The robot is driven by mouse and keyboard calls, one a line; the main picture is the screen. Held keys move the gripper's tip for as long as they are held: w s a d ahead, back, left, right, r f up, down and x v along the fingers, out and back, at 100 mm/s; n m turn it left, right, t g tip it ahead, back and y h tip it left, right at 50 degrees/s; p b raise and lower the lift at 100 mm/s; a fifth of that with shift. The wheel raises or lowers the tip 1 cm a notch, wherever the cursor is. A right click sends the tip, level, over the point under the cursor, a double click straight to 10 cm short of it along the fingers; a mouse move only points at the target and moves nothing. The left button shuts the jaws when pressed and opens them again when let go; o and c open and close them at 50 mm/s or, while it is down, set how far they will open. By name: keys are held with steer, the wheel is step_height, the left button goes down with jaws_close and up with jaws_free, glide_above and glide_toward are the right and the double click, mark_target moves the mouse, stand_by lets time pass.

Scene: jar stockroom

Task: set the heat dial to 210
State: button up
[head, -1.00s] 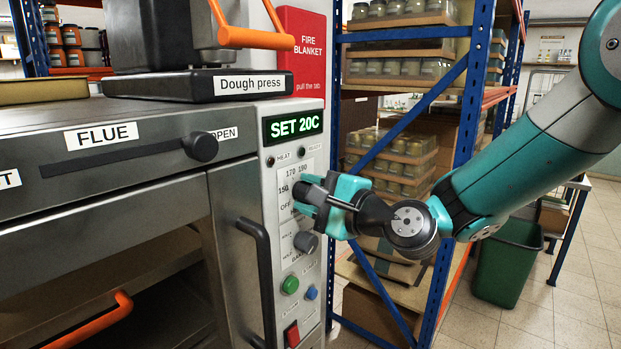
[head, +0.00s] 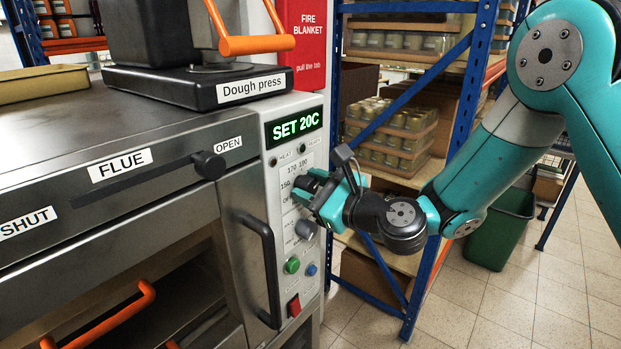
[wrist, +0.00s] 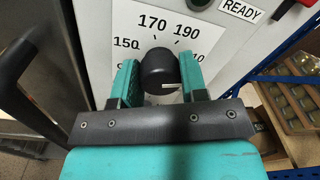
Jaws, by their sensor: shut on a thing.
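The heat dial (wrist: 160,70) is a dark round knob on the white control panel (head: 279,219), in the middle of the wrist view. A short white mark shows on its lower right. Around it I read 150, 170 and 190; a label at the right, partly hidden by a finger, shows "10". My gripper (wrist: 158,80) has one teal finger on each side of the dial and is shut on it. In the head view my gripper (head: 304,190) hides the dial. The green display (head: 293,127) above reads SET 20C.
Below on the panel are a grey knob (head: 304,229), a green button (head: 292,265), a blue button (head: 311,270) and a red switch (head: 294,304). The oven door handle (head: 268,270) stands out left of the panel. A blue-framed shelf (head: 436,230) with jars stands behind at right.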

steer(key=shift+m, duration=0.3)
steer(key=o, duration=0.9)
steer(key=shift+s+d+f, duration=0.15)
steer(key=shift+s+d, duration=0.05)
steer(key=shift+d, duration=0.1)
steer(key=shift+b+v, duration=7.9)
steer(key=shift+v, duration=0.45)
